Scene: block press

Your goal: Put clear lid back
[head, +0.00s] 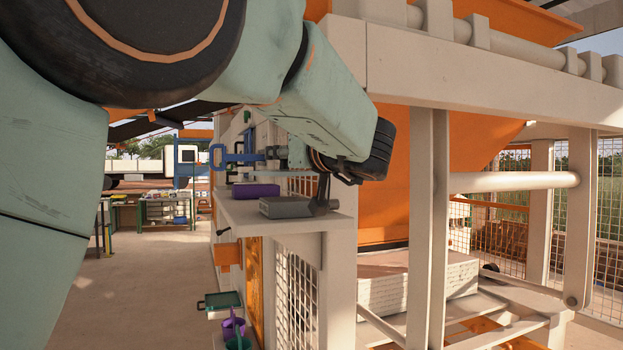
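I cannot pick out a clear lid in the head view. My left arm comes in from the left and crosses the upper part of the picture. It ends in a dark wrist above a pale shelf (235,215) on the side of the press. The fingertips of my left gripper are not clear against the dark and grey parts there, so its opening cannot be told. A grey box (286,208) and a purple block (256,190) stand on the shelf, below and left of the wrist. My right gripper is not in view.
A blue frame-like fitting (232,153) sits above the shelf. The press's pale post (340,240) and beams fill the right side. Below the shelf are a green tray (222,301) and a purple can (234,326). The floor at left is clear towards distant workbenches (165,212).

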